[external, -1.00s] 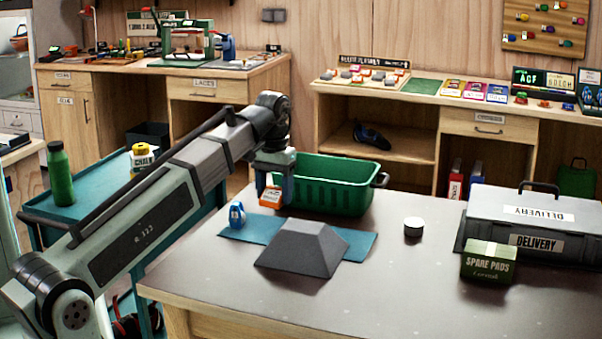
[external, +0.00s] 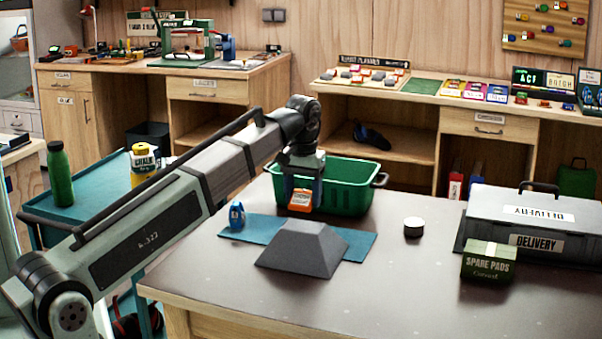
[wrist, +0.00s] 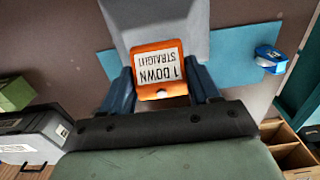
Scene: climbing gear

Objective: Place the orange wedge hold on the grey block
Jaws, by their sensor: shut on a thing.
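My gripper (external: 302,200) is shut on the orange wedge hold (external: 300,203) and holds it in the air, just behind and above the grey block. In the wrist view the hold (wrist: 160,90) sits between the two blue fingers, its white label reading "1 DOWN STRAIGHT". The grey block (external: 305,247) is a flat-topped, slope-sided piece standing on a teal mat (external: 355,243). In the wrist view the block (wrist: 150,22) lies beyond the hold, which covers part of it.
A blue hold (external: 237,215) stands on the mat's left end. A green basket (external: 350,185) is close behind my gripper. A round white-topped tin (external: 414,227), a green box (external: 488,261) and a grey delivery case (external: 520,225) are to the right. The table front is clear.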

